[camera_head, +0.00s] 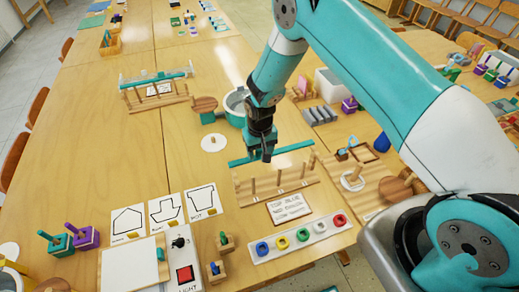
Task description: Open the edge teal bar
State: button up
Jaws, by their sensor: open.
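A long teal bar (294,148) lies crosswise near the middle, just behind a wooden peg rack (290,187) with several upright pegs. My gripper (262,156) is open and points down at the middle of this bar, overlapping it in the picture. I cannot tell whether the fingers touch the bar or straddle it. Part of the bar is hidden behind the gripper.
A text board (289,207) and a white strip with coloured rings (301,238) lie in front of the near rack. White outline cards (164,211) are at left. The wooden table (110,160) is clear at centre left.

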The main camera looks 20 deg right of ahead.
jog(key=shift+r, duration=0.1)
notch_tip(320, 180, up, 17)
jog(key=b, duration=0.4)
jog(key=shift+r, duration=0.1)
jog(key=s+a+r+n+y, duration=0.1)
jog(key=s+r+n, duration=0.1)
jog(key=s+r, duration=0.3)
jog(key=s+a+r+n+y, duration=0.1)
jog(key=s+r, duration=0.4)
jog(key=s, duration=0.9)
jog(key=s+a+r+n+y, duration=0.2)
jog(key=s+r+n, duration=0.2)
jog(key=s, duration=0.6)
jog(key=shift+a+r, duration=0.35)
jog(key=shift+r, duration=0.1)
